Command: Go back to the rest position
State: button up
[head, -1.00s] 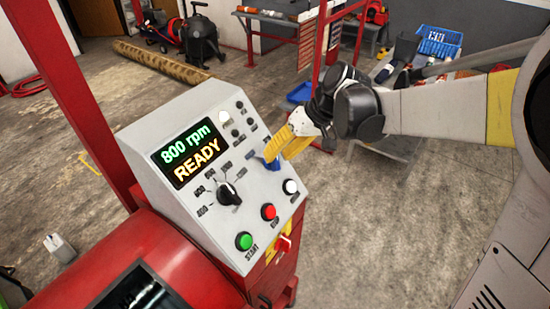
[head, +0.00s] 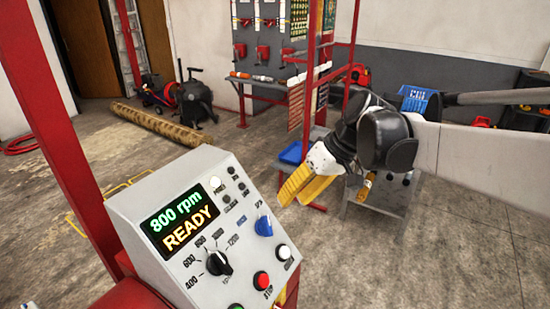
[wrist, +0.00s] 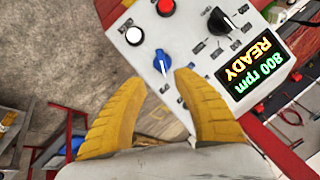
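The control panel (head: 215,225) is a sloped white box on a red machine. Its display (head: 182,218) reads 800 rpm and READY. A blue knob (head: 264,225) sits on its upper right, and a black selector dial (head: 219,263) is below the display. My gripper (head: 293,198) has yellow fingers and is up and right of the panel, apart from the blue knob. In the wrist view, the fingers (wrist: 158,82) are spread with nothing between them, and the blue knob (wrist: 162,63) shows beyond the tips. A red button (head: 261,280) and a white button (head: 283,252) are on the panel.
A red post (head: 65,130) rises at the left beside the panel. A rolled rug (head: 160,125) lies on the floor behind. A red rack (head: 320,100) and a blue bin (head: 418,101) stand beyond my arm.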

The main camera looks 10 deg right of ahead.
jog(key=s+d+f+m+t+h, duration=0.2)
jog(key=s+d+f+h, duration=0.1)
jog(key=s, duration=0.5)
jog(key=s+d+f+m+t+h+b, duration=0.1)
jog(key=s+d+f+m+t+h, duration=0.2)
jog(key=s+d, duration=0.3)
jog(key=shift+s, duration=1.1)
